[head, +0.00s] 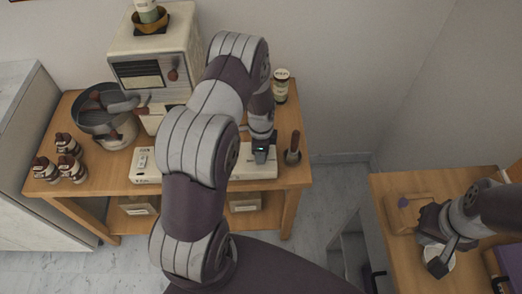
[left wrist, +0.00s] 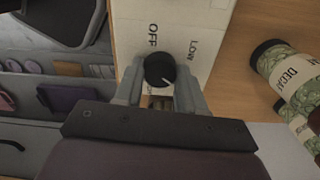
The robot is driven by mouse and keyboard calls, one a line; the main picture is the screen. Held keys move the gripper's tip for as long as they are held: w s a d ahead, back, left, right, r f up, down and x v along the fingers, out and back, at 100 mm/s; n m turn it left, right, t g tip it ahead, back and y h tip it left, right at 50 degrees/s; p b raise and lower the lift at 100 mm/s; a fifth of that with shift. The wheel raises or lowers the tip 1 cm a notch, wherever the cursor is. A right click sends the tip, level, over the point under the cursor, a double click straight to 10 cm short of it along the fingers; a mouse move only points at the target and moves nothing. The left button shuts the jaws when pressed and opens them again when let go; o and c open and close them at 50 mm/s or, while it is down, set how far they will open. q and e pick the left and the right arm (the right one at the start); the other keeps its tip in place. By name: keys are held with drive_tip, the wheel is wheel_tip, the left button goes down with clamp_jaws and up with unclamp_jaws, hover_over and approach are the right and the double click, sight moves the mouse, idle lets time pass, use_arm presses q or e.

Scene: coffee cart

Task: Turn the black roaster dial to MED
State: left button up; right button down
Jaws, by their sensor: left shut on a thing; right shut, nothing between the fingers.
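The black roaster dial (left wrist: 159,70) shows in the left wrist view on a white panel (left wrist: 176,22). OFF is printed above the dial and LOW to its upper right; no MED label is visible. The dial's white pointer line slants toward the lower right in that view. My left gripper (left wrist: 158,92) is shut on the dial, one finger on each side. In the head view my left gripper (head: 262,156) reaches down to the low white box (head: 262,172), and it hides the dial. My right gripper (head: 440,262) is shut and empty, low over the right-hand table.
A cream roaster machine (head: 183,45) and a dark round pan (head: 100,105) stand at the back left. Several brown-and-white bottles (head: 68,168) stand at the left. A gap separates the tables.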

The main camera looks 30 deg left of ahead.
use_arm(q)
drive_tip(key=shift+w+r, duration=0.1)
drive_tip(key=o, duration=1.1)
drive_tip(key=shift+c, duration=0.2)
wheel_tip(320, 180, up, 13)
drive_tip(key=shift+f+b, duration=0.2)
drive_tip(key=shift+b, duration=0.15)
